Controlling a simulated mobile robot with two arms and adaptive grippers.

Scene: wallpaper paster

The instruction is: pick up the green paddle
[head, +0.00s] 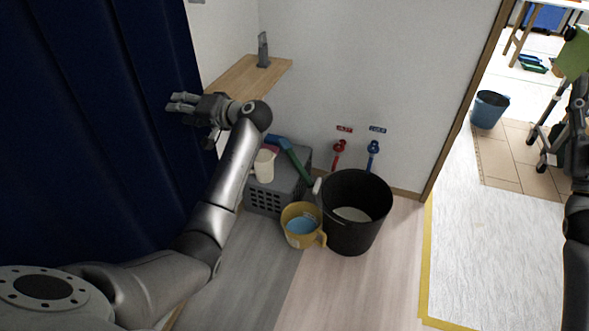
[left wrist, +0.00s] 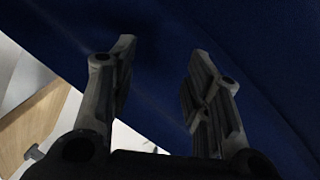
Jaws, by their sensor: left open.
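A dark green, paddle-like bar (head: 296,162) leans from a grey crate toward the rim of a black bucket (head: 372,230). A blue piece (head: 277,142) is at its upper end; I cannot tell whether they are one object. My left gripper (head: 174,102) is open and empty, up by the dark blue curtain, to the upper left of the green bar and well apart from it.
The grey crate (head: 262,199) carries a pale cup (head: 264,164). A wooden shelf (head: 235,79) holds a grey upright tool. Red and blue taps (head: 373,150) are on the wall. The curtain (head: 90,130) fills the left. Floor in front is clear.

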